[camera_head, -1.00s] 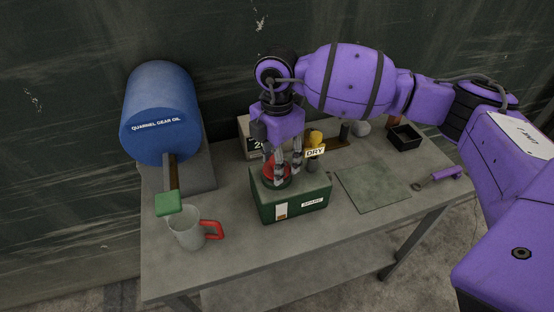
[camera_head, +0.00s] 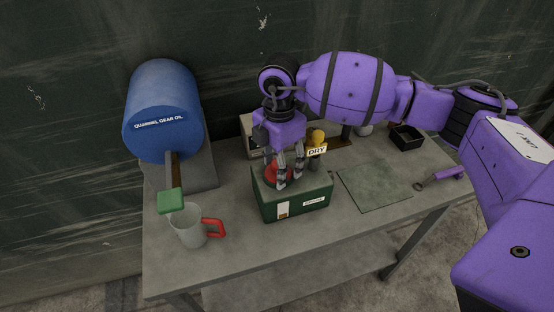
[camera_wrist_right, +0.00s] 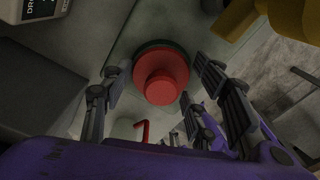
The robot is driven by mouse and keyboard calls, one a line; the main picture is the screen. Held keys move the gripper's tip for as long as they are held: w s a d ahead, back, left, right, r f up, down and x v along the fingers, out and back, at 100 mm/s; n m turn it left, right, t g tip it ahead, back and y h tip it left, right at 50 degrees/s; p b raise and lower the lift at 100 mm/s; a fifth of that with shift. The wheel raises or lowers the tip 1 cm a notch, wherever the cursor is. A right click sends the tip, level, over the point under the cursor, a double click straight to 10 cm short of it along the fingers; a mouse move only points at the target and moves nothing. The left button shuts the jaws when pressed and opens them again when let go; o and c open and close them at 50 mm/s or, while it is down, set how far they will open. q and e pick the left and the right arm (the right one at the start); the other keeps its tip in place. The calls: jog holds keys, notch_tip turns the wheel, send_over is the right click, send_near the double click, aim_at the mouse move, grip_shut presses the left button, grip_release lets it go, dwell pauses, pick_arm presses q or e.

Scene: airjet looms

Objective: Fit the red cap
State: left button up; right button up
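The red cap (camera_head: 271,172) sits on top of a green box (camera_head: 292,203). In the right wrist view the cap (camera_wrist_right: 160,78) shows as a round red disc with a smaller raised knob, inside a dark green ring. My right gripper (camera_head: 288,180) points down over the box top. In the wrist view its fingers (camera_wrist_right: 160,75) stand apart on either side of the cap, with a visible gap to it on both sides. In the head view the fingers partly hide the cap. Whether the cap is fully seated I cannot tell. My left gripper is not in view.
A blue gear oil drum (camera_head: 163,105) with a green-handled tap stands at the left, above a grey mug (camera_head: 188,228) with a red handle. A yellow object with a DRY tag (camera_head: 317,151) is close behind the gripper. A flat plate (camera_head: 373,186) and black tray (camera_head: 406,138) lie right.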

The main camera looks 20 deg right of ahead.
jog(key=shift+o, duration=1.2)
notch_tip(320, 180, up, 12)
